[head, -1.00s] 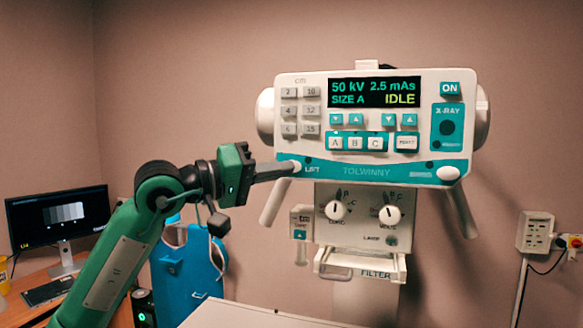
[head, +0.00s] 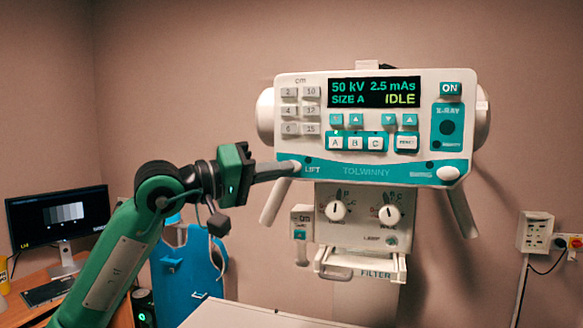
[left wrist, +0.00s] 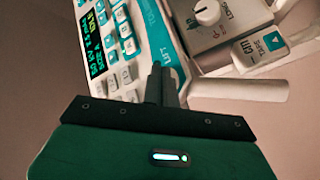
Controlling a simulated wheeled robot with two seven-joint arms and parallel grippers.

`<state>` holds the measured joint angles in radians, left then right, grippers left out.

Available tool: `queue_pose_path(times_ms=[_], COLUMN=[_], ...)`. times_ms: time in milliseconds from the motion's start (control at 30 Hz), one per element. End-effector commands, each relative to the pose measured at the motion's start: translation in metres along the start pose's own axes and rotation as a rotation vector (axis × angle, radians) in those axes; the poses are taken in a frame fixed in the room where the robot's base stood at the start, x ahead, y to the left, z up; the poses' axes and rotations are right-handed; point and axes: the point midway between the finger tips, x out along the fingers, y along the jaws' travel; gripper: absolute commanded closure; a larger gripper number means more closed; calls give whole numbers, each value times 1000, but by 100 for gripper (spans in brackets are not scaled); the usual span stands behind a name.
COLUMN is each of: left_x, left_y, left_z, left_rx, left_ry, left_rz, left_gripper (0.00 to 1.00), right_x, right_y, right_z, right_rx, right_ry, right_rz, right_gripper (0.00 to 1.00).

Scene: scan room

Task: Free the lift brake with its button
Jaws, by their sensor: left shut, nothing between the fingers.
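The control head of the x-ray unit (head: 345,150) faces me, its display reading 50 kV, 2.5 mAs, SIZE A, IDLE. The lift button (head: 297,166) is a pale round knob at the lower left corner of its teal strip, beside the LIFT label (head: 313,169). My left gripper (head: 290,171) is shut and empty, its fingertips right at the button from the left. In the left wrist view the shut fingers (left wrist: 157,72) end beside the LIFT label (left wrist: 165,57) and hide the button. I cannot tell whether it is pressed in. My right gripper is not in view.
Slanted handles (head: 275,203) hang below both ends of the control head. A knob panel (head: 365,215) and a filter tray (head: 360,272) sit beneath it. A pale table top (head: 250,315) is at the bottom. A desk with a monitor (head: 58,217) stands at left.

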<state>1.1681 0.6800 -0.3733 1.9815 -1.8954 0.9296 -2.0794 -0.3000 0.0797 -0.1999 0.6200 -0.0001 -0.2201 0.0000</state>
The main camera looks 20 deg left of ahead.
Motion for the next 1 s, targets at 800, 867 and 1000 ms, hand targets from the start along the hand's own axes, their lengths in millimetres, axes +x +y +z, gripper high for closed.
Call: queue_pose_path(times_ms=[800, 867, 1000], left_x=[6, 6, 6], left_y=[-4, -4, -4], left_z=[-4, -4, -4], left_rx=[0, 0, 0], left_ry=[0, 0, 0], left_rz=[0, 0, 0], left_gripper=[100, 100, 100], right_x=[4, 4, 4], right_y=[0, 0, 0], right_z=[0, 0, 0], right_rx=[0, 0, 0], right_ry=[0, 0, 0], right_rz=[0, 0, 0], right_gripper=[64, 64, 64])
